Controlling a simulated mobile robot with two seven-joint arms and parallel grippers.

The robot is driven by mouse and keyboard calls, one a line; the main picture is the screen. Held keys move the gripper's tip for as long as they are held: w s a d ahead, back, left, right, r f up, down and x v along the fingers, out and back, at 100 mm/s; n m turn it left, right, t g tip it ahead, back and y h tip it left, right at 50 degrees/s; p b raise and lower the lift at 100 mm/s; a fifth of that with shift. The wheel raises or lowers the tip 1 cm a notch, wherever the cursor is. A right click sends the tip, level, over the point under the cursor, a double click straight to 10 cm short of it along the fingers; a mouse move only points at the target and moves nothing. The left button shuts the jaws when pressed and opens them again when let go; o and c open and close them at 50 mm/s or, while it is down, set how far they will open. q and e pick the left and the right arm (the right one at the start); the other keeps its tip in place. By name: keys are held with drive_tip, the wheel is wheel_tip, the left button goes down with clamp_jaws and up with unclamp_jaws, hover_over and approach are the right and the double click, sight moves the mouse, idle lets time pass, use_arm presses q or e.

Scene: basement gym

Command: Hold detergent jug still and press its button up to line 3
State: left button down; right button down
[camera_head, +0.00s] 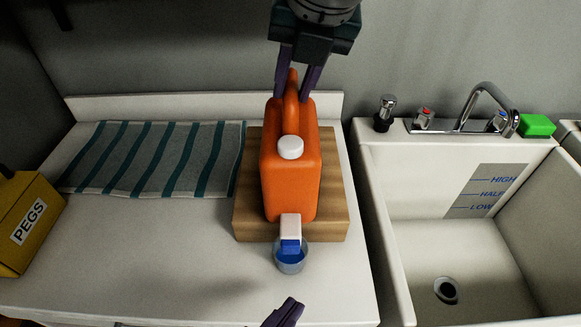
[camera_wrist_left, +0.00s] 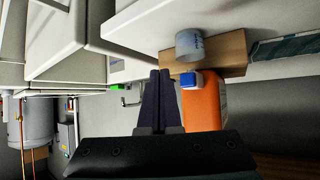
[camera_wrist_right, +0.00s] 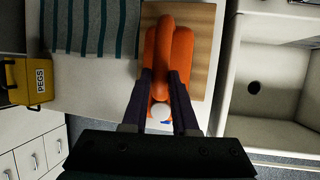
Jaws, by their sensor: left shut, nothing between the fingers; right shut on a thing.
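The orange detergent jug (camera_head: 291,165) with a white cap stands upright on a wooden board (camera_head: 333,190). Its white spout with a blue button (camera_head: 290,246) faces the front, above a clear cup (camera_head: 290,262) with blue liquid in it. My right gripper (camera_head: 296,88) is shut on the jug's handle from above; the right wrist view shows its fingers (camera_wrist_right: 165,85) on either side of the handle. My left gripper (camera_head: 284,311) is shut and empty in front of the cup. In the left wrist view the blue button (camera_wrist_left: 190,79) and cup (camera_wrist_left: 190,46) are near its fingertips (camera_wrist_left: 160,74). The cup's line marks are too small to read.
A striped towel (camera_head: 155,158) lies left of the board. A yellow PEGS box (camera_head: 27,222) stands at the far left. A sink (camera_head: 440,240) with HIGH, HALF and LOW marks is on the right, with a faucet and green sponge (camera_head: 537,125) behind. The counter front-left is clear.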

sight(290, 247)
use_arm(q)
drive_tip(key=s, duration=0.3)
drive_tip(key=shift+s+f, duration=0.1)
drive_tip(key=shift+s, duration=0.3)
drive_tip(key=shift+w, duration=0.1)
drive_tip(key=w, duration=0.8)
drive_tip(key=shift+w, duration=0.3)
drive_tip(key=shift+w, duration=0.1)
idle(1.7)
drive_tip(key=shift+w, duration=0.35)
